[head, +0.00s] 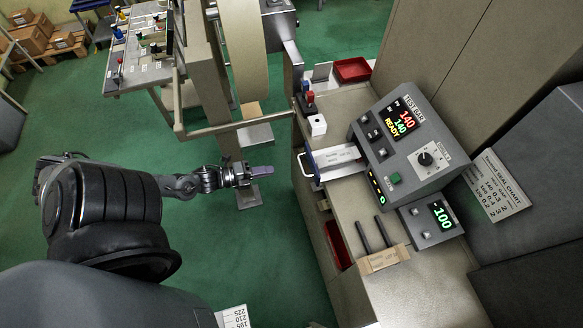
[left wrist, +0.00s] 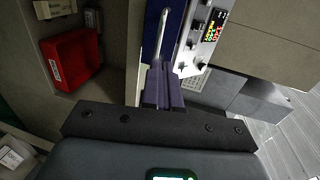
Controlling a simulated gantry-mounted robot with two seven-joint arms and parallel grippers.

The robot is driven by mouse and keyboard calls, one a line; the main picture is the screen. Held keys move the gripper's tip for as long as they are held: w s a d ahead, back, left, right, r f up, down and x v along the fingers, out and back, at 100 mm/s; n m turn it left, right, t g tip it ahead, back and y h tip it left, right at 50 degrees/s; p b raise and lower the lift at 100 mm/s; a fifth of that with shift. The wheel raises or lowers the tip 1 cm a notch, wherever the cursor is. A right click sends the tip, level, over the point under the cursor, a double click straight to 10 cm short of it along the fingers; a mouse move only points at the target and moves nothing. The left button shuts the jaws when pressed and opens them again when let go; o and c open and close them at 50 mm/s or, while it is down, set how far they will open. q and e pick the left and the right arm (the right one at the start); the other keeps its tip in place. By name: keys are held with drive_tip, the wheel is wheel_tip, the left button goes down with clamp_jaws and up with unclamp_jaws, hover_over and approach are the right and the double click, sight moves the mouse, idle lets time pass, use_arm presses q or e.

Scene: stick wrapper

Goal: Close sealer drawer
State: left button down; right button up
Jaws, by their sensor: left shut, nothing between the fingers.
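The sealer (head: 420,140) is a grey box with a lit panel on the bench. Its drawer (head: 334,160) sticks out to the left, with a pale tray, a blue front and a light bar handle (head: 304,167). In the left wrist view the drawer's blue front (left wrist: 173,38) and handle (left wrist: 162,36) are just beyond my fingertips. My left gripper (head: 270,171) is shut and empty, left of the drawer front with a small gap in the head view. Its purple-grey fingers (left wrist: 161,78) hide part of the drawer front in the wrist view. My right gripper is not in view.
A metal rail (head: 235,126) and upright stand behind my left gripper. On the bench are a small white block (head: 317,125), a red tray (head: 352,70) and a holder with two dark rods (head: 384,259). A red bin (left wrist: 71,60) sits in the shelf below. Green floor lies open at left.

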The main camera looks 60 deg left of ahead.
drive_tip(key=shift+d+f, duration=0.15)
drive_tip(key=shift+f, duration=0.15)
use_arm(q)
drive_tip(key=x, duration=0.9)
drive_tip(key=shift+w, duration=0.15)
drive_tip(key=shift+f, duration=0.1)
drive_tip(key=shift+w, duration=0.1)
